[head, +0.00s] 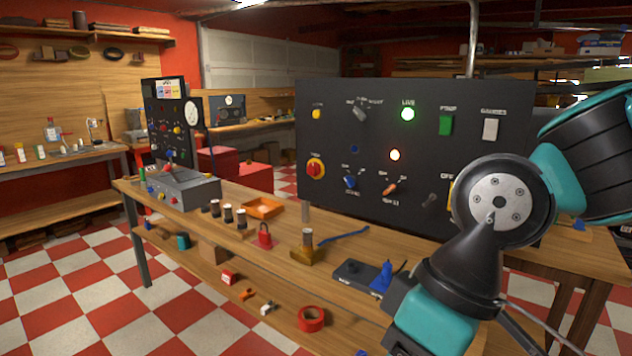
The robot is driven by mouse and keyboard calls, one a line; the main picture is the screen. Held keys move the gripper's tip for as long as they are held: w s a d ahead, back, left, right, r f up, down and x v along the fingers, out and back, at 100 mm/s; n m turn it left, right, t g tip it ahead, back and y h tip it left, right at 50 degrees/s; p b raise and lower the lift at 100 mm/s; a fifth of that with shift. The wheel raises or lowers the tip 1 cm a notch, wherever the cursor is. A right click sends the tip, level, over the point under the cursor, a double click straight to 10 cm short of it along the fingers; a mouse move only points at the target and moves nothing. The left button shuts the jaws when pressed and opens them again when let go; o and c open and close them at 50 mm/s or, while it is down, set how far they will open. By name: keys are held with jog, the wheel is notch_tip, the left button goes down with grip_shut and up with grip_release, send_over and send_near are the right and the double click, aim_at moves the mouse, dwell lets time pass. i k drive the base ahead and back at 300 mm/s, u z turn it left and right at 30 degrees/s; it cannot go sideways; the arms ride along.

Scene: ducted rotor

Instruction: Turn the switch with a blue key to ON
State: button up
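The switch with a blue key (350,182) sits low on the left half of the large dark control panel (330,110). Its blue key looks tilted, and small labels around it are too small to read surely. I cannot tell which position it points to. Right of it is a similar rotary switch with an orange key (390,188). My arm fills the right side of the head view, in front of the panel's lower right part. My gripper is not visible in this view.
The panel also has a lit green lamp (407,114), a lit orange-white lamp (395,155) and a red-yellow knob (316,168). On the bench before it stand a red padlock (265,236), a brass-coloured block (307,254) and a dark box with a blue piece (382,278).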

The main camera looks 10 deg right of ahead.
aim_at(350, 180)
jog(key=u, duration=0.25)
jog(key=i, duration=1.1)
jog(key=z, duration=0.2)
